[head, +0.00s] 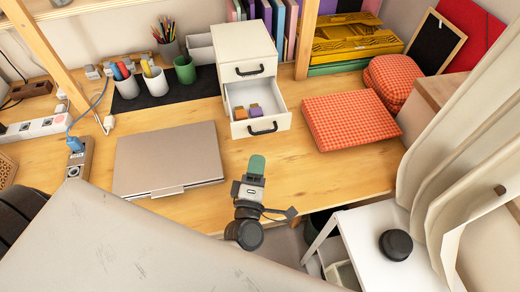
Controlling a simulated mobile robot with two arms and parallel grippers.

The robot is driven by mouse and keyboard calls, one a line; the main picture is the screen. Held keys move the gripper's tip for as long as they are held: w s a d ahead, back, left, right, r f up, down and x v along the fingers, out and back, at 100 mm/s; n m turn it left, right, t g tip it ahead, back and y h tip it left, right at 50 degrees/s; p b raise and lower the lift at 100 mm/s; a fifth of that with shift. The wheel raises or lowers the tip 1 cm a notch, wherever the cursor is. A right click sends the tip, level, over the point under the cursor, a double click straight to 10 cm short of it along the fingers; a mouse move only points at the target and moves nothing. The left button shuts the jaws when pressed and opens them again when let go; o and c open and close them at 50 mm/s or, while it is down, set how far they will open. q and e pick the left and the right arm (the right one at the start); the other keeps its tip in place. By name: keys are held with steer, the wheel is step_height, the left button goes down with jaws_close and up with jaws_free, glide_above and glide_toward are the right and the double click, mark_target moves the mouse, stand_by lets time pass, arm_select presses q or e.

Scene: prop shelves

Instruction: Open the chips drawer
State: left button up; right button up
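A small white two-drawer cabinet (244,42) stands at the back middle of the wooden desk. Its upper drawer (249,72) is shut, with a dark handle. Its lower drawer (262,127) is pulled out toward me, with a dark handle on its front. Small orange and purple items (256,111) lie inside it; I cannot tell what they are. No label naming the chips drawer is readable. My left gripper (256,166), with a green fingertip, is in front of and below the lower drawer, apart from its handle. Its finger opening is not clear. My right gripper is not in view.
A closed laptop (168,160) lies left of my gripper. Pen cups (185,70) stand behind it on a dark mat. A red checked cushion (348,120) lies right of the drawer. A white surface with a black round object (396,245) is at lower right.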

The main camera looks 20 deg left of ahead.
arm_select(q)
steer(key=shift+v, duration=1.25)
